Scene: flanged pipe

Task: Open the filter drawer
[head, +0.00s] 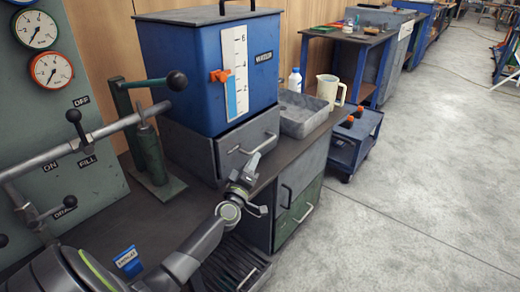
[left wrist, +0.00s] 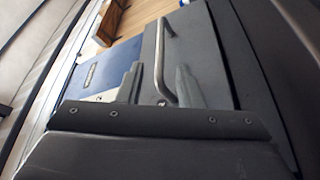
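The filter drawer (head: 262,130) is a grey front with a bar handle (head: 238,150), set in the grey base under the blue tank (head: 190,75). The front looks flush with its housing. My left gripper (head: 256,186) is in front of the drawer, just below the handle, with its fingers spread and nothing between them in the head view. In the left wrist view the handle (left wrist: 160,60) runs up the drawer front (left wrist: 205,55), beyond the gripper's dark body. I see no clear contact with it. My right gripper is out of view.
A lower cabinet (head: 298,205) with handles is right of the gripper. A grey tray (head: 300,115), a white bottle (head: 295,80) and a jug (head: 328,90) stand behind. A green lever stand (head: 148,150) and gauge panel (head: 40,110) are left.

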